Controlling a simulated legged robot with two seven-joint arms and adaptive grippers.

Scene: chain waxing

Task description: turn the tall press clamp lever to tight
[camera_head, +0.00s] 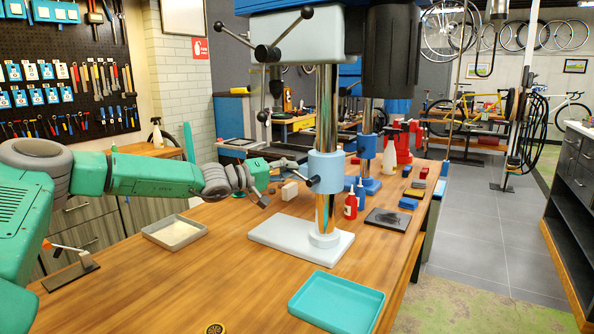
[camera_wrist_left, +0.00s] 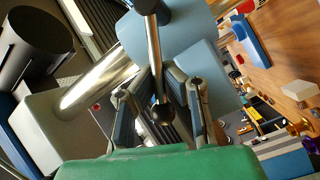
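The tall press stands on a pale base plate (camera_head: 300,243). Its steel column (camera_head: 326,110) carries a light blue clamp collar (camera_head: 326,170), also seen in the left wrist view (camera_wrist_left: 205,65). The clamp lever (camera_head: 313,182) is a short rod with a black knob on the collar's left side. In the left wrist view the lever (camera_wrist_left: 153,60) reaches down to its black knob (camera_wrist_left: 163,113) between my fingers. My left gripper (camera_head: 302,160) is left of the collar, with its fingers (camera_wrist_left: 161,85) apart on either side of the lever. Firm contact cannot be told. My right gripper is not in view.
A three-armed handle (camera_head: 268,53) hangs from the press head above. A second, blue press (camera_head: 368,145) stands behind. A red bottle (camera_head: 350,206), a grey tray (camera_head: 175,232) and a teal tray (camera_head: 337,303) are on the bench. The bench's front left is mostly clear.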

